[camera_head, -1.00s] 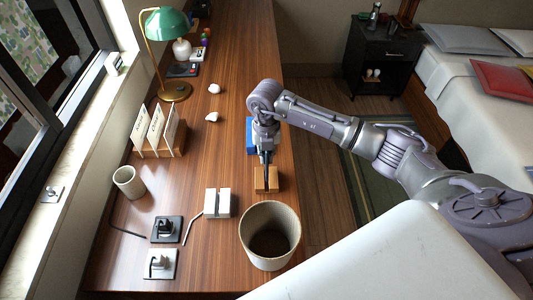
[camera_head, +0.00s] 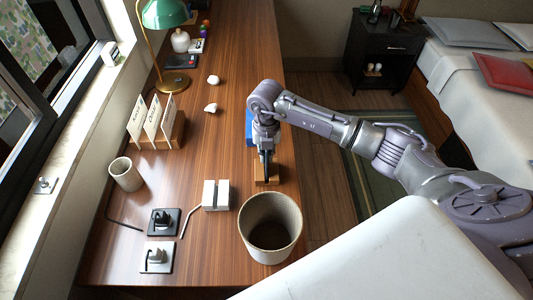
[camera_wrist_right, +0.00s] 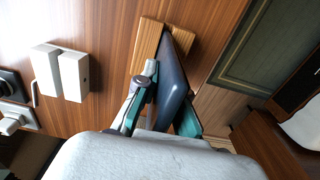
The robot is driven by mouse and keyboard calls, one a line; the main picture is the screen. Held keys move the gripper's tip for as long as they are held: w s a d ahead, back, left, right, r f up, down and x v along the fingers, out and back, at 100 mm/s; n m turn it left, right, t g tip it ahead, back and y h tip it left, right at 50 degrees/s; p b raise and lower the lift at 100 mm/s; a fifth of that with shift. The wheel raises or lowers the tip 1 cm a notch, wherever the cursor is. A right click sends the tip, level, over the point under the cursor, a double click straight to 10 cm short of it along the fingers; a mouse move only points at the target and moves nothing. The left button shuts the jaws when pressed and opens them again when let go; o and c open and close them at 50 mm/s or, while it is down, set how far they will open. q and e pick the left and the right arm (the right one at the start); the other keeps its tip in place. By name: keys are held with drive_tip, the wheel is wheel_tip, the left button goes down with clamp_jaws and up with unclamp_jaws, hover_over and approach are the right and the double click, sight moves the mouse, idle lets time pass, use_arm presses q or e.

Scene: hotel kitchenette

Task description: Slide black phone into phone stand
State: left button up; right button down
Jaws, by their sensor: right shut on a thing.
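The black phone (camera_wrist_right: 173,78) is a dark slab between the fingers of my right gripper (camera_wrist_right: 166,98) in the right wrist view. In the head view this gripper (camera_head: 266,153) points down over the light wooden phone stand (camera_head: 274,178) near the desk's right edge. The stand (camera_wrist_right: 148,45) also shows in the wrist view, with the phone's far end overlapping it at its slot. I cannot tell how deep the phone sits there. My right gripper is shut on the phone. My left gripper is not in view.
A large round bin (camera_head: 270,224) stands in front of the stand, and a white block (camera_head: 216,195) lies to its left. A blue object (camera_head: 249,125) sits just behind the gripper. A card rack (camera_head: 156,135), cup (camera_head: 126,174) and lamp (camera_head: 165,14) stand farther left.

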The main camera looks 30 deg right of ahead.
drive_tip(key=c, duration=1.2)
unclamp_jaws()
wheel_tip(320, 180, up, 12)
